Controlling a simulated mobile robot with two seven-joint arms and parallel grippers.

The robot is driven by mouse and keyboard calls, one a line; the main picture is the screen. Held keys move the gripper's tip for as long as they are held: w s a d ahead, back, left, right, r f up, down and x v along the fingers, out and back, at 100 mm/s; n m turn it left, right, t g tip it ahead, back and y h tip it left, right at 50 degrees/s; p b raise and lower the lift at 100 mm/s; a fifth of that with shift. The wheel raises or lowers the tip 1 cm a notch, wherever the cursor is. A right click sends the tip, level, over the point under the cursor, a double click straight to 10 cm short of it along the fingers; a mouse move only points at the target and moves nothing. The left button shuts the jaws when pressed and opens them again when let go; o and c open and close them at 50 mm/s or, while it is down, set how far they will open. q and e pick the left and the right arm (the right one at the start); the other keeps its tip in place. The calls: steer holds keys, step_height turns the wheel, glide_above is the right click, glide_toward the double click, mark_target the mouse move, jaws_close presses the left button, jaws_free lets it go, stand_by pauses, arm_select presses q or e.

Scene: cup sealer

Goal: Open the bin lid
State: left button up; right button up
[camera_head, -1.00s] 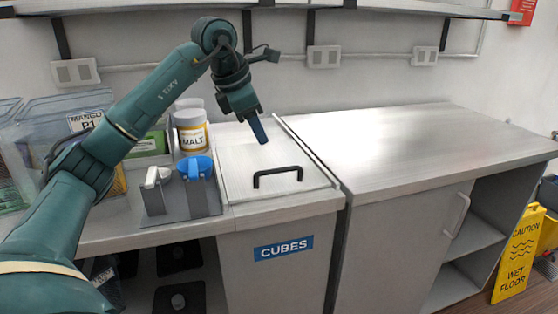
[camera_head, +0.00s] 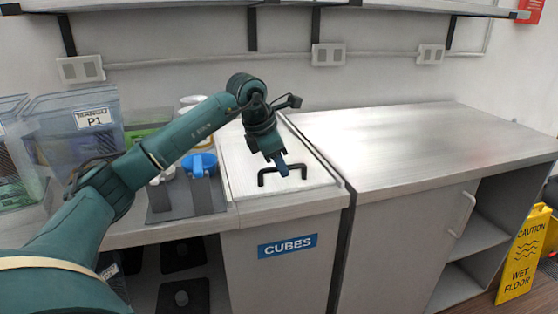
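The bin lid (camera_head: 238,177) is a flat pale panel lying closed on top of the bin, whose front (camera_head: 262,272) carries a blue CUBES label (camera_head: 287,246). A black bar handle (camera_head: 295,170) stands near the lid's front edge. My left gripper (camera_head: 282,168) points down at the handle, with its fingertips overlapping the middle of the handle bar in the view. Whether the fingers touch or straddle the bar cannot be told, nor whether they are open. My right gripper is not in view.
A blue-handled scoop (camera_head: 199,164) and a white one sit in a grey holder (camera_head: 208,195) left of the lid. Clear plastic boxes (camera_head: 60,130) stand farther left. The metal counter (camera_head: 420,145) to the right is bare. A yellow wet-floor sign (camera_head: 521,255) stands at the right.

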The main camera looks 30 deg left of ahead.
arm_select(q)
jaws_close()
stand_by(0.4)
